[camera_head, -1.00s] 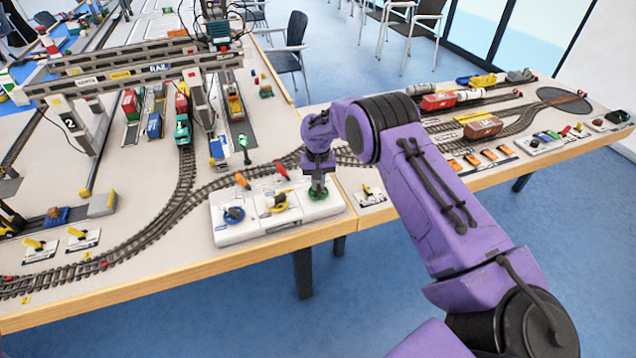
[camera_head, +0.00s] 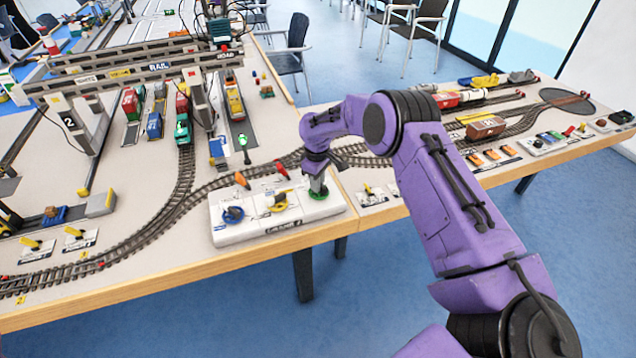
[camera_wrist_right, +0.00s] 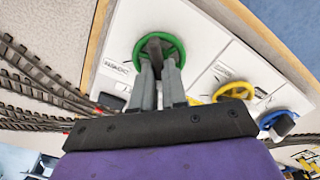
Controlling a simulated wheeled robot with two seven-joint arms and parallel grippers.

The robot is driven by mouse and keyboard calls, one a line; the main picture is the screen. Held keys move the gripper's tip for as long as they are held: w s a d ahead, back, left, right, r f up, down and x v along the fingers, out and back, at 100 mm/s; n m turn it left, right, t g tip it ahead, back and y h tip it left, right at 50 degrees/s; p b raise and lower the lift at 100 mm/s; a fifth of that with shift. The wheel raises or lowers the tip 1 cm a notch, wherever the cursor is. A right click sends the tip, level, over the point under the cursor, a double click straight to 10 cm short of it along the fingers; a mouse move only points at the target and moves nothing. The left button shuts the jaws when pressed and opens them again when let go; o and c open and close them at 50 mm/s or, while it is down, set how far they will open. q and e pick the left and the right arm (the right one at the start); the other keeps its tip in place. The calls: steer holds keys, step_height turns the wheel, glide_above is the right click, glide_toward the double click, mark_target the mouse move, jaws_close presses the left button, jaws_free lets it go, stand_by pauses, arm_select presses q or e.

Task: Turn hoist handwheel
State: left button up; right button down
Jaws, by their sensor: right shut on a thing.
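A green handwheel (camera_head: 321,196) sits at the right end of a white control box (camera_head: 262,232) on the near table edge. In the right wrist view the green handwheel (camera_wrist_right: 137,50) lies beside a small printed label that looks like HOIST. My right gripper (camera_head: 317,187) points down at it. In the wrist view the right gripper's fingers (camera_wrist_right: 161,72) are shut close together on the wheel's grey central part, inside the green rim. The fingers hide some of the wheel. My left gripper is not in view.
A yellow handwheel (camera_head: 279,204) and a blue handwheel (camera_head: 233,214) stand left of the green one on the same box. Model tracks (camera_head: 146,226) curve around the box.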

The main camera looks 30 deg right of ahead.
steer(key=shift+a+n, duration=0.15)
steer(key=shift+n, duration=0.85)
steer(key=c, duration=1.3)
jaws_free()
steer(key=shift+f, duration=0.1)
steer(key=shift+o, duration=0.7)
steer(key=shift+w, duration=0.15)
step_height(320, 180, up, 10)
steer(key=b, duration=0.2)
steer(key=shift+r, duration=0.2)
